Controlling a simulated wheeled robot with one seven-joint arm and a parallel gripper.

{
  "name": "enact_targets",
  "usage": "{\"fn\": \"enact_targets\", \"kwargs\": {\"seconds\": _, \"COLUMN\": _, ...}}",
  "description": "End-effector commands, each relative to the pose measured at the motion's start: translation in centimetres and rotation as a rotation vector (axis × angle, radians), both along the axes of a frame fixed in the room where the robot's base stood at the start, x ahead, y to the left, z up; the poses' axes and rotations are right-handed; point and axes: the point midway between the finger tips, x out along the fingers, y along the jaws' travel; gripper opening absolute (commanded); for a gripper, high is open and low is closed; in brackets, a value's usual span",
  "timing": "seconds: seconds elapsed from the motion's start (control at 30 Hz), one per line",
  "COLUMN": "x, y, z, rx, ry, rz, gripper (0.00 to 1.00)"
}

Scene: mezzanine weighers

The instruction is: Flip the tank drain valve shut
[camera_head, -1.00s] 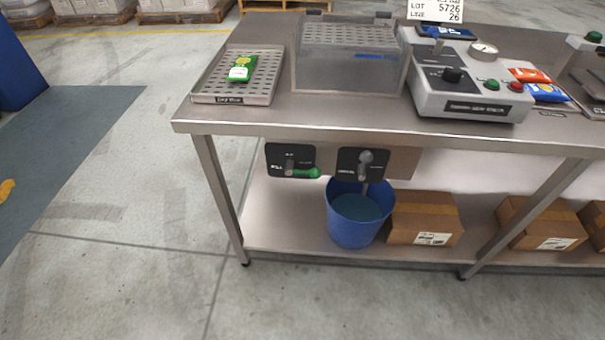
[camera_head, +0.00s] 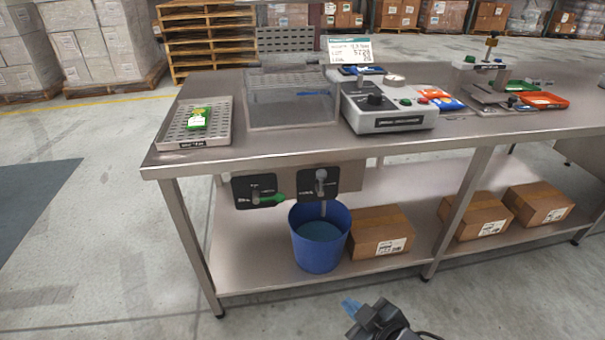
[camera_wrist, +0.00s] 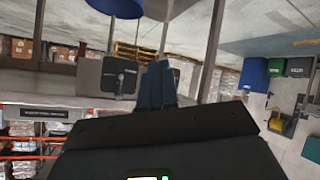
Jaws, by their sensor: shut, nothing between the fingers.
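Two valves on black plates hang under the bench's front edge in the head view. The left valve (camera_head: 265,199) has a green-tipped lever lying level, pointing right. The right valve (camera_head: 321,180) has a grey lever that looks upright, with a pipe below it over a blue bucket (camera_head: 318,255). Their labels are too small to read. A clear tank (camera_head: 292,105) stands on the bench above them. My gripper (camera_head: 350,306), with blue fingertips, is low in front of the bench, apart from both valves. In the wrist view, its fingers (camera_wrist: 157,84) are together and empty; a valve plate (camera_wrist: 104,77) shows beyond.
The steel bench (camera_head: 300,145) has a slotted tray (camera_head: 170,133) and a grey control box (camera_head: 388,120) on top. A cardboard box (camera_head: 380,233) sits right of the bucket on the lower shelf. A bench leg (camera_head: 192,240) stands at the left. Floor in front is clear.

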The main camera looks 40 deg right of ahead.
Motion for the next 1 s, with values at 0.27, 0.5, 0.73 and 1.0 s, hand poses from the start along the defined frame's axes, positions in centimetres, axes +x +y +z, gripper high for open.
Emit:
{"fn": "enact_targets", "kwargs": {"seconds": 0.27, "x": 7.4, "y": -4.4, "z": -1.2, "rx": -0.057, "ry": 0.084, "rz": -0.151, "gripper": 0.00}}
{"fn": "enact_targets", "kwargs": {"seconds": 0.5, "x": 13.0, "y": -7.7, "z": -0.5, "rx": -0.077, "ry": 0.155, "rz": -0.304, "gripper": 0.00}}
{"fn": "enact_targets", "kwargs": {"seconds": 0.73, "x": 17.9, "y": -10.1, "z": 1.7, "rx": -0.067, "ry": 0.222, "rz": -0.461, "gripper": 0.00}}
{"fn": "enact_targets", "kwargs": {"seconds": 1.0, "x": 22.7, "y": -11.8, "z": 5.7, "rx": -0.019, "ry": 0.301, "rz": -0.649, "gripper": 0.00}}
